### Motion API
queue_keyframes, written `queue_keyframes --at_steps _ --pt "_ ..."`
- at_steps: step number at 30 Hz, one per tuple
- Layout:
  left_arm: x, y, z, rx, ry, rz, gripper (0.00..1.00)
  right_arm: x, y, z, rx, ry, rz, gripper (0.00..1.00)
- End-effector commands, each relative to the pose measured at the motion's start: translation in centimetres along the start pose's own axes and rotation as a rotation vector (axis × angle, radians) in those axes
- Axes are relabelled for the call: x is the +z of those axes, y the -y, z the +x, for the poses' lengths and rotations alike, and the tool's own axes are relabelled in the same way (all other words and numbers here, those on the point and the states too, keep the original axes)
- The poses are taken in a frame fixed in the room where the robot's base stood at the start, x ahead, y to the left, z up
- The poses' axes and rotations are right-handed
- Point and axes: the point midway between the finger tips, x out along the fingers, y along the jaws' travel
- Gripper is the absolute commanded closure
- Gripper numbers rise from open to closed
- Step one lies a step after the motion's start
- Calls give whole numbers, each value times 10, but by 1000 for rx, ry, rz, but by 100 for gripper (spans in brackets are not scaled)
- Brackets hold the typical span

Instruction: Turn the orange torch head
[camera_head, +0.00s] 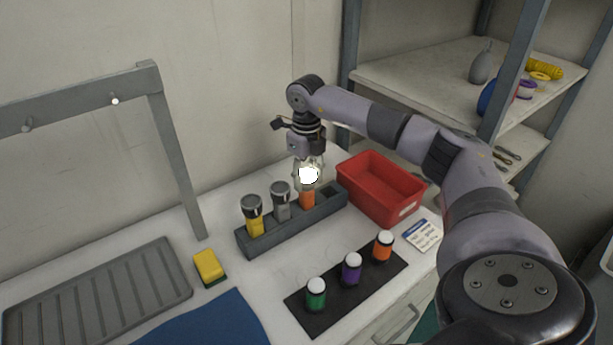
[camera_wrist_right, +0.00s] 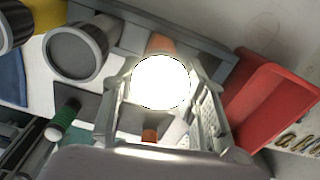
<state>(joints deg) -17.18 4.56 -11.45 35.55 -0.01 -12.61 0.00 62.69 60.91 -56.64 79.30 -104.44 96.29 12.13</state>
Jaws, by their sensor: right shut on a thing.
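The orange torch (camera_head: 307,200) stands upright in the dark grey rack (camera_head: 290,231), right of a grey torch (camera_head: 281,203) and a yellow torch (camera_head: 254,217). Its lens glows bright white in both views. My right gripper (camera_head: 308,173) points down from above and is shut around the torch head. In the right wrist view the glowing head (camera_wrist_right: 161,82) lies between the two fingers, with a little orange body behind it. The glare hides the head's edges and the finger contact. My left gripper is not in view.
A red bin (camera_head: 381,188) stands close right of the rack. Three capped containers, green (camera_head: 316,296), purple (camera_head: 351,270) and orange (camera_head: 382,247), stand on a black mat in front. A yellow sponge (camera_head: 208,267), a ribbed tray (camera_head: 100,298) and a blue cloth (camera_head: 205,325) lie left.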

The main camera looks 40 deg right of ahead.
Motion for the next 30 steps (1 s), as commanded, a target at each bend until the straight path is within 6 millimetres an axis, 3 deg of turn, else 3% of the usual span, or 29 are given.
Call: queue_keyframes --at_steps 6,7,16,26,30 --pt "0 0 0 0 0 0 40 0 0 0 0 1 0 89" --pt "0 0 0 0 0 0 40 0 0 0 0 1 0 60" --pt "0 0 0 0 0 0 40 0 0 0 0 0 0 40" --pt "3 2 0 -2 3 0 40 0 0 -2 0 1 0 40" --pt "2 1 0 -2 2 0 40 1 0 -17 1 4 0 40"
